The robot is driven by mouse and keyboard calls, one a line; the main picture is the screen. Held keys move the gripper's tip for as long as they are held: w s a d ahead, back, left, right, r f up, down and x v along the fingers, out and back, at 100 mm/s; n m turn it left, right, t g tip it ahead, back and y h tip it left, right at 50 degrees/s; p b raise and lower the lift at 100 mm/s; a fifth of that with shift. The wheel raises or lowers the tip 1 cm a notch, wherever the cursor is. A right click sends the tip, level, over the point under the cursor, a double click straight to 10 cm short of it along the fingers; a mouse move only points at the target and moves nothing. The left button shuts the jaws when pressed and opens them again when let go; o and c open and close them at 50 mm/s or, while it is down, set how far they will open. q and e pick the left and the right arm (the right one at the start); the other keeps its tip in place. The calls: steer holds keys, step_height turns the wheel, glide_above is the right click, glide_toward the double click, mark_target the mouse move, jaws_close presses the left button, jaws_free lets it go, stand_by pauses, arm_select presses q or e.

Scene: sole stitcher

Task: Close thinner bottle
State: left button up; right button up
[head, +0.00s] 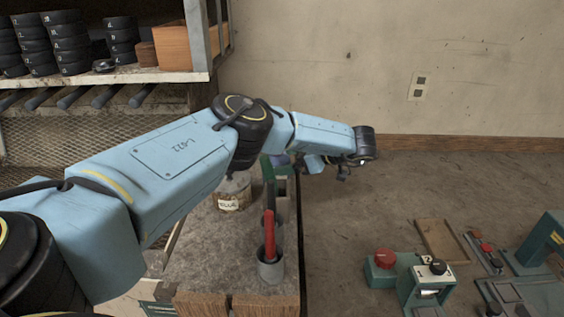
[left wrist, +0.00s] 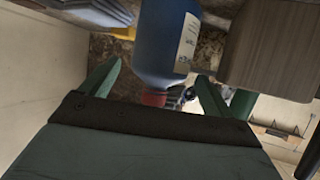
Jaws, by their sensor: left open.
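The thinner bottle (left wrist: 166,40) shows in the left wrist view as a blue body with a pale label. A red piece (left wrist: 153,98) sits at its neck end, toward my gripper; I cannot tell whether it is a seated cap. My left gripper (left wrist: 160,74) is open, with the bottle's neck end appearing between its green fingers. I cannot tell whether they touch. In the head view my left gripper (head: 343,173) hangs at the end of my arm, small and partly hidden by the wrist. My arm hides most of the bottle's surroundings there.
A glue can (head: 232,194) and a grey cup (head: 271,268) holding a red-handled tool stand on the worktop (head: 215,270) below my arm. A brown block (left wrist: 268,45) is beside the bottle in the wrist view. A shelf (head: 165,76) is at upper left; green machinery (head: 412,285) at lower right.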

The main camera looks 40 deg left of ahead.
arm_select(q)
steer(key=v, duration=1)
steer(key=shift+p, duration=0.45)
